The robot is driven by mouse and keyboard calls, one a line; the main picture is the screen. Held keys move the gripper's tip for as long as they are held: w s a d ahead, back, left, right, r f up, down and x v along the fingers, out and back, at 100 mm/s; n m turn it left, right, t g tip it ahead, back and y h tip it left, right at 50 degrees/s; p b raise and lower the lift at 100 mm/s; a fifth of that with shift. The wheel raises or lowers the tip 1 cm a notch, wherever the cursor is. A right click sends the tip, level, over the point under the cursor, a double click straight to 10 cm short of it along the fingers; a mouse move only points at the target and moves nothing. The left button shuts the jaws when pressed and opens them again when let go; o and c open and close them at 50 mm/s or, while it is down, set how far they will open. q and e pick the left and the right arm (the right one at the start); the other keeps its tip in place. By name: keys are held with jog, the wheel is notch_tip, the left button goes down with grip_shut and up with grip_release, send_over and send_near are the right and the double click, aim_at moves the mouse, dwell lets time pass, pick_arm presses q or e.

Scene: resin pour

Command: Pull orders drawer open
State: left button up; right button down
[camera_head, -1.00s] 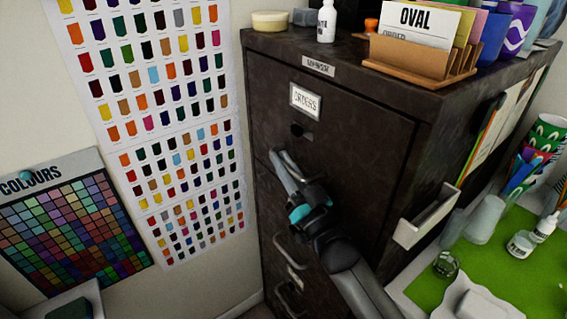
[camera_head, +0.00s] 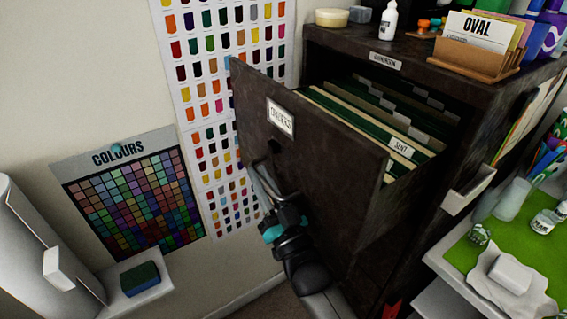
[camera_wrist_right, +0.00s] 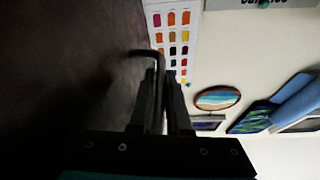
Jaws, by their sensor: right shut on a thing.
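The orders drawer (camera_head: 310,170) is the top drawer of a dark filing cabinet (camera_head: 470,105). It stands well out from the cabinet, with green and cream hanging folders (camera_head: 375,120) showing inside, one tabbed "SENT". Its front carries an "ORDERS" label (camera_head: 281,117). My right gripper (camera_head: 268,198) is at the drawer front, shut on the bar handle (camera_head: 262,178). In the right wrist view the handle (camera_wrist_right: 143,53) runs between the two dark fingers (camera_wrist_right: 160,95). My left gripper is not in view.
On the cabinet top are a card holder (camera_head: 465,62) and a white bottle (camera_head: 389,20). A wall pocket (camera_head: 468,190) sticks out from the cabinet's side. A green-matted table (camera_head: 480,255) stands at right. A shelf with a sponge (camera_head: 140,278) is at lower left.

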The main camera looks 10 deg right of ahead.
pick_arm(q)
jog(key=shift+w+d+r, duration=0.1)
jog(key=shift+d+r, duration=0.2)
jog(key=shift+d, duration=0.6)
pick_arm(e)
jog(key=a, duration=0.1)
jog(key=s+a, duration=0.1)
jog(key=a, duration=0.1)
jog(key=s+a, duration=0.1)
jog(key=a, duration=0.1)
jog(key=c, duration=0.9)
grip_release()
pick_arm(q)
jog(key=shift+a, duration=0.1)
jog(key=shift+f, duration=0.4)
pick_arm(e)
jog(key=v, duration=1.5)
jog(key=shift+s, duration=0.1)
jog(key=shift+f, duration=0.1)
